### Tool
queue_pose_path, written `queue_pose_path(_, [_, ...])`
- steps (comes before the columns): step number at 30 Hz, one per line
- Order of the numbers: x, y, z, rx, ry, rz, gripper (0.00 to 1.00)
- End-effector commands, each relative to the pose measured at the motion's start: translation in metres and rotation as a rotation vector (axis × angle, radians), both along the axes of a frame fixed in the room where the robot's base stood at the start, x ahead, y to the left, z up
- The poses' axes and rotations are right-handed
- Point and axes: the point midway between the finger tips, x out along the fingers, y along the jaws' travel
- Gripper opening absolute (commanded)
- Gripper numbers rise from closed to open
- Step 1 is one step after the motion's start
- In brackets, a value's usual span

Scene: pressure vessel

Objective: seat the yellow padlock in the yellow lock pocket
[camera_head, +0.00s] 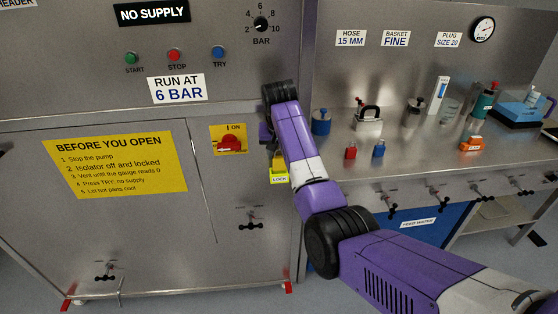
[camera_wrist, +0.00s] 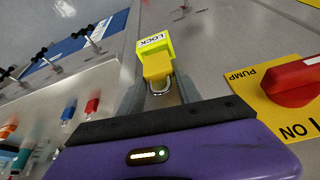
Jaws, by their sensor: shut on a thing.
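The yellow padlock (camera_wrist: 157,68) shows in the wrist view with its grey shackle toward my gripper. My gripper (camera_wrist: 160,92) is shut on it, a grey finger on either side. The padlock's body meets the brighter yellow lock pocket (camera_wrist: 152,43), which carries a LOCK label. I cannot tell how deep the padlock sits in it. In the head view the pocket (camera_head: 279,180) is on the cabinet front below the red isolator switch, and my arm partly covers it. My gripper's fingers and the padlock are mostly hidden there.
The red isolator switch (camera_head: 231,144) on its yellow plate is just left of my gripper; it also shows in the wrist view (camera_wrist: 295,82). A counter to the right holds a blue pot (camera_head: 321,122), small red (camera_head: 350,151) and blue (camera_head: 379,149) padlocks and other parts.

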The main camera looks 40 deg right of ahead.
Motion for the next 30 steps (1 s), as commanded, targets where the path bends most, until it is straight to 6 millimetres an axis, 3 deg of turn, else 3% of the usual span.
queue_pose_path(4, [0.001,-0.001,-0.005,0.0,0.0,0.001,0.0])
queue_pose_path(12, [0.001,-0.001,-0.034,0.0,0.0,0.0,0.0])
queue_pose_path(22, [0.001,-0.001,-0.038,-0.001,-0.001,0.0,0.0])
queue_pose_path(23, [0.001,-0.001,-0.038,-0.001,-0.001,0.0,0.44])
queue_pose_path(24, [0.001,-0.001,-0.038,-0.001,-0.001,0.0,0.52])
queue_pose_path(26, [0.001,-0.001,-0.038,-0.001,-0.001,0.0,0.63])
queue_pose_path(30, [0.001,-0.001,-0.038,-0.001,-0.001,0.0,0.63])
